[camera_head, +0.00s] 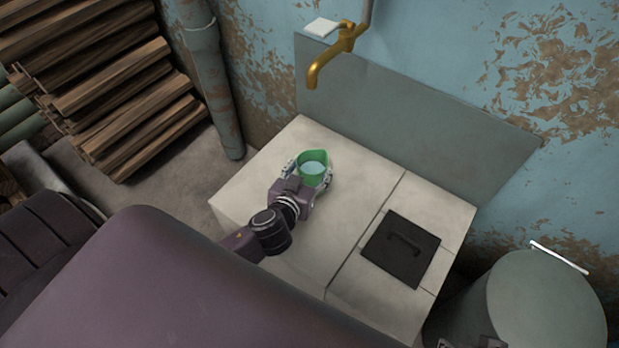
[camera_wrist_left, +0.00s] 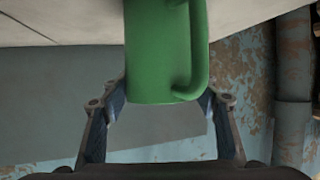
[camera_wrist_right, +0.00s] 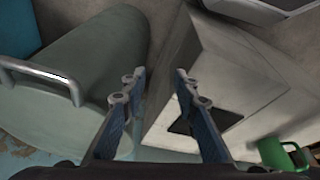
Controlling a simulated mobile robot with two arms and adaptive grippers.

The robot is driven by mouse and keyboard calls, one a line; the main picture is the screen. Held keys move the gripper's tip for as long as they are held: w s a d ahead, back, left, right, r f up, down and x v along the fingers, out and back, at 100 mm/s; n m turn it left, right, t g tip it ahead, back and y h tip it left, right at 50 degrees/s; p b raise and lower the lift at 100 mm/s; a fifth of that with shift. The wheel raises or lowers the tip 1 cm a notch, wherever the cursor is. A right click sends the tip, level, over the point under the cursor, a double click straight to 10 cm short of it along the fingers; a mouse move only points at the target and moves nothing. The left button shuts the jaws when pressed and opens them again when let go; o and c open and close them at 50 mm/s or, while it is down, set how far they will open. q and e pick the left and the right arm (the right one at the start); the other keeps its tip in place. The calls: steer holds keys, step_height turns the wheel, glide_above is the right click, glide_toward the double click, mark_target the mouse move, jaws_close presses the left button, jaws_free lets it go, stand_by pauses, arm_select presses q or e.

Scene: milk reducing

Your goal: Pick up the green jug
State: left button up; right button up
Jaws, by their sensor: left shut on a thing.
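The green jug (camera_head: 325,157) is upright over the pale counter (camera_head: 265,172), with something pale blue visible inside. My left gripper (camera_head: 308,172) is shut on it, one finger on each side. In the left wrist view the green jug (camera_wrist_left: 158,55) shows large between the fingers, its handle on the right side. I cannot tell whether its base touches the counter. In the right wrist view the green jug (camera_wrist_right: 275,153) is at the lower right. My right gripper (camera_wrist_right: 157,82) is open and empty, apart from the jug.
A black hatch with a handle (camera_head: 386,259) is set in the counter's right part. A brass tap (camera_head: 330,60) hangs from the wall behind. A grey-green barrel (camera_head: 545,305) stands at right. Stacked firewood (camera_head: 110,85) and a pipe (camera_head: 212,85) are at left.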

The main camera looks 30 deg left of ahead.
arm_select(q)
steer(key=c, duration=1)
steer(key=shift+r, duration=0.1)
jaws_close()
